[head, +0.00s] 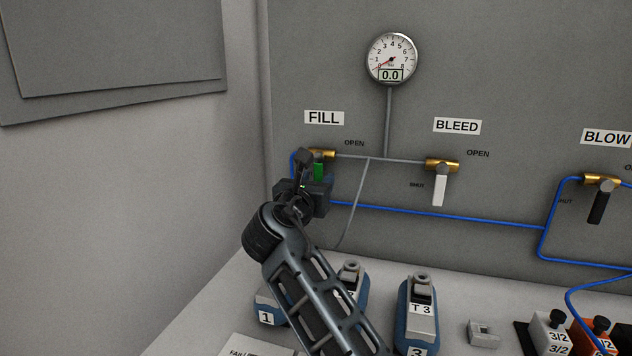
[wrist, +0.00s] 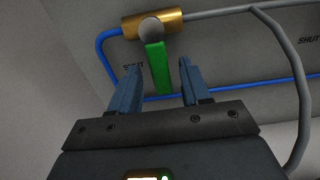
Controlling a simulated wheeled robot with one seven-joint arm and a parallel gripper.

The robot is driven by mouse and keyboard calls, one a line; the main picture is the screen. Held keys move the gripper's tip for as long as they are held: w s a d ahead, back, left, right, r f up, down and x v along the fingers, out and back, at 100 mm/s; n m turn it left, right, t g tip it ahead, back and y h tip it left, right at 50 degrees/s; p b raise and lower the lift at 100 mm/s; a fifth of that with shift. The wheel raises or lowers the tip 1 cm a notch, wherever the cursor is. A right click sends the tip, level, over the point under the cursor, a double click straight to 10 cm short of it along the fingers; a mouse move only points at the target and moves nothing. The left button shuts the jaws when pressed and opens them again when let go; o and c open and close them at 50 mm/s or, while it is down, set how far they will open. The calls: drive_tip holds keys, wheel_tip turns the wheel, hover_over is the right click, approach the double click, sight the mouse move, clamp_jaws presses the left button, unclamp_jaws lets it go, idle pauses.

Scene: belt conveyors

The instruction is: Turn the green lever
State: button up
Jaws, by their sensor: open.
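The green lever (head: 319,170) hangs down from a brass valve (head: 322,154) under the FILL label on the back panel. In the wrist view the green lever (wrist: 158,68) points down from the brass valve (wrist: 152,24), near a SHUT mark. My gripper (wrist: 158,82) is open, with one finger on each side of the lever's lower part; I see gaps on both sides. Whether the fingers reach as deep as the lever is hard to tell. In the head view my gripper (head: 311,178) partly hides the lever and valve.
A round gauge (head: 391,59) reads 0.0 above. A white lever (head: 439,187) under BLEED and a black lever (head: 599,207) under BLOW hang to the right. Blue tubing (head: 440,214) runs along the panel. Blue units (head: 417,312) stand on the bench below. A wall is at left.

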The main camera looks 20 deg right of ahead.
drive_tip(key=shift+w+d, duration=0.1)
drive_tip(key=shift+c, duration=0.4)
clamp_jaws()
